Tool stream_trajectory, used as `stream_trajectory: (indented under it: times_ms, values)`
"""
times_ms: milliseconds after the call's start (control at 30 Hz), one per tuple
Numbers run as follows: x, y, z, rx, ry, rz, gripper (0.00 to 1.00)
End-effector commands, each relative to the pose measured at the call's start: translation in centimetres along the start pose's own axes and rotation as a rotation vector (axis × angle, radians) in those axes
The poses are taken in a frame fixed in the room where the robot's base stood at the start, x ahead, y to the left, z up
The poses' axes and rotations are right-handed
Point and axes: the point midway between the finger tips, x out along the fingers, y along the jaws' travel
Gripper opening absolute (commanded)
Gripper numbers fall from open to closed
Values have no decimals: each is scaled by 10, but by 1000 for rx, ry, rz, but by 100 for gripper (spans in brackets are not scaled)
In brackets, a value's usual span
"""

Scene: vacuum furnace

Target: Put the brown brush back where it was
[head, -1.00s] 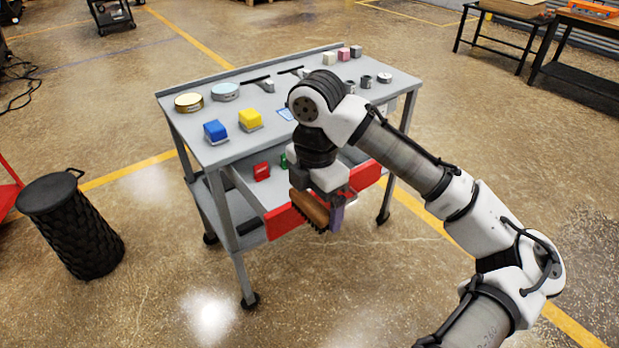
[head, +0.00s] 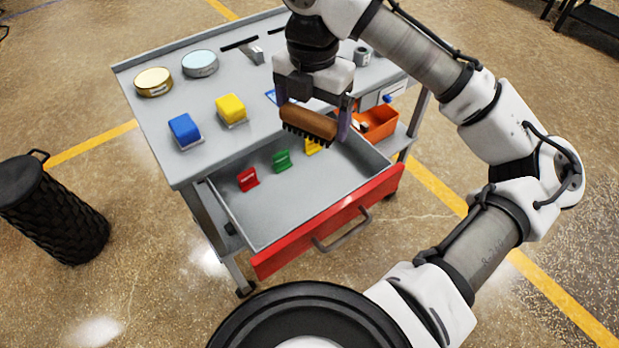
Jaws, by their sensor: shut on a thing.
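The brown brush (head: 309,120) has a brown wooden back and dark bristles facing down. My gripper (head: 318,108) is shut on it and holds it in the air, in the picture over the back of the open drawer. The drawer (head: 290,210) is grey inside with a red front and is pulled out from the grey workbench (head: 215,150). In it stand a red clip (head: 247,179), a green clip (head: 282,160) and a yellow clip (head: 313,145) partly hidden by the brush. The front part of the drawer floor is bare.
On the benchtop are a blue block (head: 185,130), a yellow block (head: 231,108), a gold tin (head: 153,82) and a light blue tin (head: 200,63). A black basket (head: 52,210) stands on the floor at left.

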Motion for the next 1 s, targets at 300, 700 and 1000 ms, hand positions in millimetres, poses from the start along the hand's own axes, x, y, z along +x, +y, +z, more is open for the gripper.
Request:
stream_trajectory:
  times_ms: [300, 700, 1000]
  values:
    - [68, -1, -1, 0, 3, -2, 72]
    - [155, 0, 0, 1, 2, -1, 72]
    - [188, -1, 0, 2, 2, -2, 72]
